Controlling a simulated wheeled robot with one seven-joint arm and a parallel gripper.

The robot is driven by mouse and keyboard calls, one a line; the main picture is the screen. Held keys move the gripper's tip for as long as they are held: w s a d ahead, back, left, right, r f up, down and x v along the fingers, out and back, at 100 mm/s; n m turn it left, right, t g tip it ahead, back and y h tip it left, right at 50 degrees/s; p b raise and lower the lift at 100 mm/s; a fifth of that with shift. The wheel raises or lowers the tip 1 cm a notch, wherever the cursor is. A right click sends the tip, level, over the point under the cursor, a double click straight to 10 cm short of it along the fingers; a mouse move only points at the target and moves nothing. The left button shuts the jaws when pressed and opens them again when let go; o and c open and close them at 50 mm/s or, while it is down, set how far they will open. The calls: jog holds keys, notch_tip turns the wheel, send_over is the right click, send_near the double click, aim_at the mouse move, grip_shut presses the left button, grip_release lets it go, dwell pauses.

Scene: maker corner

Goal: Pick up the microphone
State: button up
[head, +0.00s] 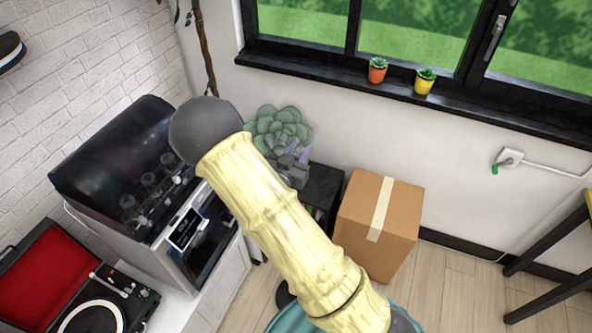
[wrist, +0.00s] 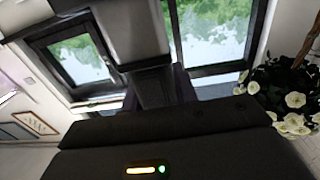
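I cannot make out a microphone in either view. In the head view my pale yellow arm link with its dark grey rounded end crosses the middle and hides part of the scene. In the wrist view the dark housing of my gripper, with a yellow and a green light, fills the bottom. Nothing held can be made out.
A cardboard box (head: 382,215) stands on the floor by the wall. A machine with a dark lid (head: 110,150) and a red-lined record player (head: 45,275) stand on the left. Two small potted plants (head: 377,70) (head: 424,82) sit on the sill.

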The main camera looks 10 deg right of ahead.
jog(key=shift+r, duration=0.1)
grip_shut()
jog(key=shift+r+b, duration=1.25)
jog(key=shift+r, duration=3.7)
